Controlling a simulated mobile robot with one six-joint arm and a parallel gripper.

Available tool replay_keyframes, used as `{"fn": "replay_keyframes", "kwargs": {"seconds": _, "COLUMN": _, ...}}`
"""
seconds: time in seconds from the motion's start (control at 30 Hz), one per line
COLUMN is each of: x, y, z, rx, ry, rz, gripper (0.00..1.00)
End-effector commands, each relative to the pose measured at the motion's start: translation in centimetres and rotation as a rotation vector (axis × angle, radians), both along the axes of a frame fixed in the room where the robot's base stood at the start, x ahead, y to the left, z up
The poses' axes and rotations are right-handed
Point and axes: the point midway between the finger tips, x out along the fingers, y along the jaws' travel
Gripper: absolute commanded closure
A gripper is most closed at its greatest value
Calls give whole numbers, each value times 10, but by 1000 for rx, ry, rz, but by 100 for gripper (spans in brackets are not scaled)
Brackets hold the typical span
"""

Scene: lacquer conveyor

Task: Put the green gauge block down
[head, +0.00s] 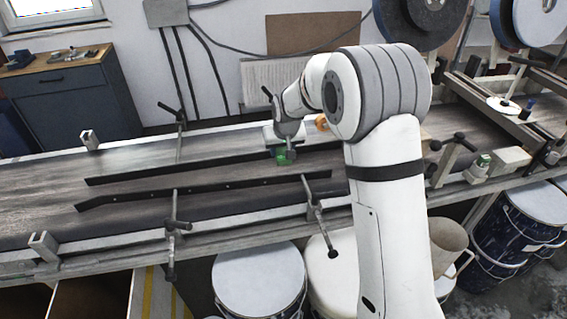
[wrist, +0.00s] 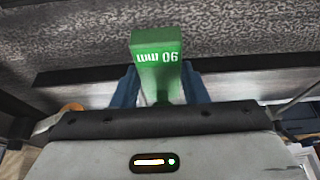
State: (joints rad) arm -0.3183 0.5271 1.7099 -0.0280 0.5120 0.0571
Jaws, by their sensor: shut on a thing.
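The green gauge block (wrist: 156,64) is between the two blue fingers of my gripper (wrist: 158,88) in the wrist view. I cannot tell whether the block touches the belt.
Two dark guide rails run along the belt, the front one (head: 250,189) and the back one (head: 190,165). Clamp posts with black handles (head: 320,220) stand at the front edge. An orange round thing (head: 322,122) is just behind my arm. The belt's left part is clear.

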Motion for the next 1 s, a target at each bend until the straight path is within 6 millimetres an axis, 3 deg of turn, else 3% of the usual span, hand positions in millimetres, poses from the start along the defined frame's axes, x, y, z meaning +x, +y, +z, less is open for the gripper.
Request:
{"fn": "replay_keyframes", "kwargs": {"seconds": 0.43, "x": 0, "y": -1, "z": -48, "rx": 0, "ry": 1, "rz": -1, "gripper": 95}}
{"fn": "replay_keyframes", "kwargs": {"seconds": 0.77, "x": 1, "y": -1, "z": -53, "rx": 1, "ry": -2, "rz": -2, "gripper": 95}}
{"fn": "replay_keyframes", "kwargs": {"seconds": 0.8, "x": 0, "y": -1, "z": -54, "rx": 0, "ry": 0, "rz": -2, "gripper": 60}}
{"fn": "replay_keyframes", "kwargs": {"seconds": 1.0, "x": 0, "y": -1, "z": -53, "rx": 0, "ry": 0, "rz": -2, "gripper": 43}}
